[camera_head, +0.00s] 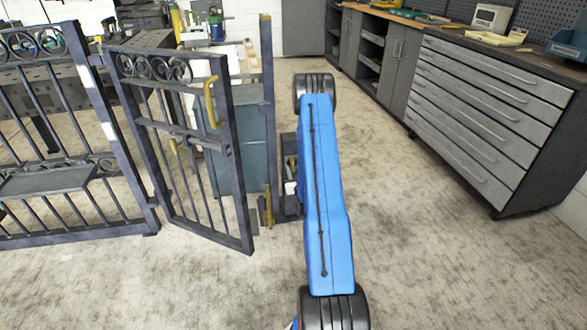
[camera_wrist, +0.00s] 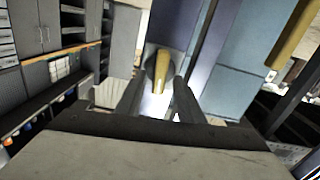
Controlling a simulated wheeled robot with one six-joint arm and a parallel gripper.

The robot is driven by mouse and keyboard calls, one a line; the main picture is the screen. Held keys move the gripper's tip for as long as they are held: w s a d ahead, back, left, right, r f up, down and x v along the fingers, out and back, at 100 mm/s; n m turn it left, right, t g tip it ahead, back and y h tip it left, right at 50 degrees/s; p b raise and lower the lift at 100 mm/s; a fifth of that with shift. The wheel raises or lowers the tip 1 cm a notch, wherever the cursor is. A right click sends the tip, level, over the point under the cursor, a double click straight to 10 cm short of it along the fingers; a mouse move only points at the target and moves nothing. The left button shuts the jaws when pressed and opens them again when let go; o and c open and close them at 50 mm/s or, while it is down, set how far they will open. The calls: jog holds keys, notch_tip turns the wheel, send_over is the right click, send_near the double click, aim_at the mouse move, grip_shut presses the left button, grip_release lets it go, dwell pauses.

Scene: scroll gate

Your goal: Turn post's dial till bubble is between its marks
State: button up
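The dark upright post (camera_head: 267,100) stands right of the scroll gate (camera_head: 180,140) in the head view. In the wrist view, a brass-coloured tapered knob (camera_wrist: 161,72), apparently the dial's, sits on a dark face of the post (camera_wrist: 172,25). My gripper (camera_wrist: 158,88) is open, its two dark fingers apart, with the knob in line with the gap. I cannot tell whether the fingers touch it. In the head view my blue arm hides most of the gripper. No bubble or marks can be made out in either view.
The gate leaf has a yellow handle (camera_head: 213,102) and stands at an angle beside a fixed fence panel (camera_head: 60,130). A grey drawer cabinet (camera_head: 480,120) lines the right side. The floor (camera_head: 440,260) is clear in front and between arm and cabinet.

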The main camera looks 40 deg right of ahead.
jog(key=shift+x, duration=0.85)
grip_shut()
jog(key=shift+s, duration=0.1)
jog(key=shift+m, duration=1)
grip_release()
